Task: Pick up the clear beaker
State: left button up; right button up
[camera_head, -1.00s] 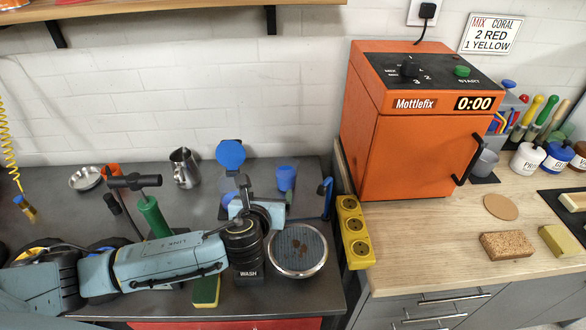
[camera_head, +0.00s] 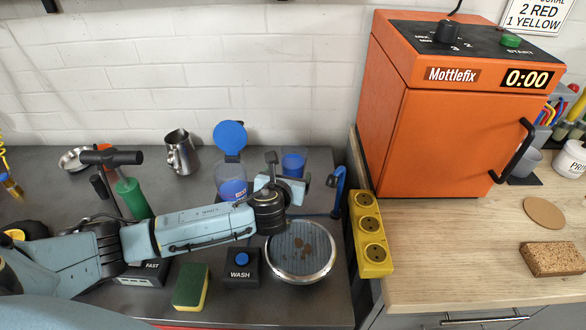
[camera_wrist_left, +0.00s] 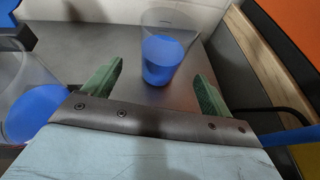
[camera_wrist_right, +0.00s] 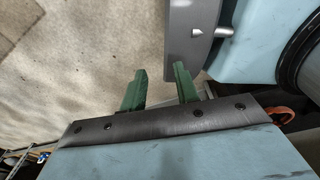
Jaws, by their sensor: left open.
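The clear beaker (camera_head: 294,160), holding something blue, stands on the dark bench behind my left gripper (camera_head: 287,178). In the left wrist view the beaker (camera_wrist_left: 163,60) stands upright ahead of the open fingers of my left gripper (camera_wrist_left: 156,82), roughly centred between them. No grip on it shows. The gripper hides the beaker's lower part in the head view. My right gripper (camera_wrist_right: 160,83) shows only in its own wrist view, with its fingers apart and nothing between them, above a pale floor.
A clear container with blue contents (camera_head: 231,190) stands close left of the gripper, near a round blue disc (camera_head: 230,136). A blue-handled hose (camera_head: 338,190) and yellow socket strip (camera_head: 370,235) are right. A round drain plate (camera_head: 301,263) lies in front. The orange Mottlefix machine (camera_head: 445,130) stands farther right.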

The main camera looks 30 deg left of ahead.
aim_at(290, 171)
pick_arm(q)
jog(key=shift+w+a+f, duration=0.15)
jog(key=shift+w+f, duration=0.1)
jog(key=shift+w, duration=0.25)
jog(key=b+x, duration=0.2)
jog(key=x, duration=0.2)
jog(key=shift+w+f, duration=0.1)
jog(key=shift+f, duration=0.15)
jog(key=shift+w, duration=0.2)
jog(key=c, duration=1)
jog(key=shift+c, duration=0.9)
pick_arm(e)
jog(key=shift+w+d+f, duration=0.15)
jog(key=shift+d+f, duration=0.3)
jog(key=shift+f, duration=0.05)
jog(key=shift+w+d+f, duration=0.15)
jog(key=shift+d+f, duration=0.3)
jog(key=shift+f, duration=0.05)
pick_arm(q)
jog(key=shift+r, duration=0.1)
